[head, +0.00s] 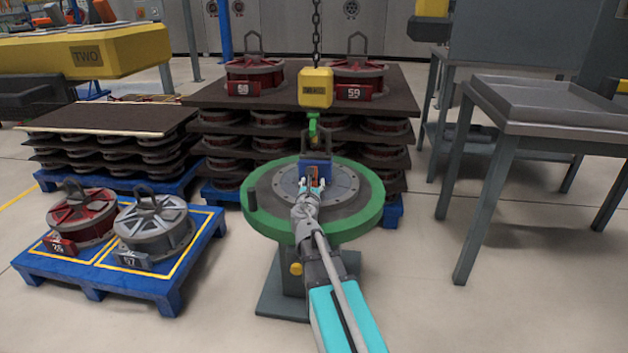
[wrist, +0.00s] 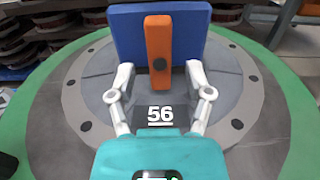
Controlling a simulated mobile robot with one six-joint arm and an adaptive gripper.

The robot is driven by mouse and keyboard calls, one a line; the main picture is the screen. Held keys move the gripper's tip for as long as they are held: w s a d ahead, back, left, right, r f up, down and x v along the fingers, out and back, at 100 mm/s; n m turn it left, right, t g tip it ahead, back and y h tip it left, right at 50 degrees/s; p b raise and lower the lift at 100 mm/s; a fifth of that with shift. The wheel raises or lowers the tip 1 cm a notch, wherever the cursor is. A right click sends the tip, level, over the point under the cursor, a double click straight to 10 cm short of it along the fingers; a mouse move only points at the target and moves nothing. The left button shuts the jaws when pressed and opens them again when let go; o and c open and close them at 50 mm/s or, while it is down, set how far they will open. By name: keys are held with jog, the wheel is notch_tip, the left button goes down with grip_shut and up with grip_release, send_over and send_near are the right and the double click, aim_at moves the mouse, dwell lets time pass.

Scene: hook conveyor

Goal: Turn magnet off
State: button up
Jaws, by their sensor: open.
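The magnet is a blue block (wrist: 118,40) with an upright orange lever (wrist: 159,36) on its near face. It stands on the round grey disc with a green rim (head: 365,210); the blue block also shows in the head view (head: 325,168). My gripper (wrist: 160,72) is open, with one finger on each side of the lever's lower part and a visible gap to each. In the head view my gripper (head: 313,184) reaches in from the front. A yellow hoist block (head: 316,88) hangs on a chain, its green hook (head: 312,125) just above the magnet's handle.
A blue pallet (head: 130,283) with a red and a grey reel stands at left. Stacked boards with reels (head: 225,100) are behind the disc. A grey table (head: 550,105) stands at right. A dark plate marked 56 (wrist: 160,114) lies before the magnet. Floor at front right is clear.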

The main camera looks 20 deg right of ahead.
jog(key=v, duration=0.9)
jog(key=shift+s, duration=0.1)
dwell(0.3)
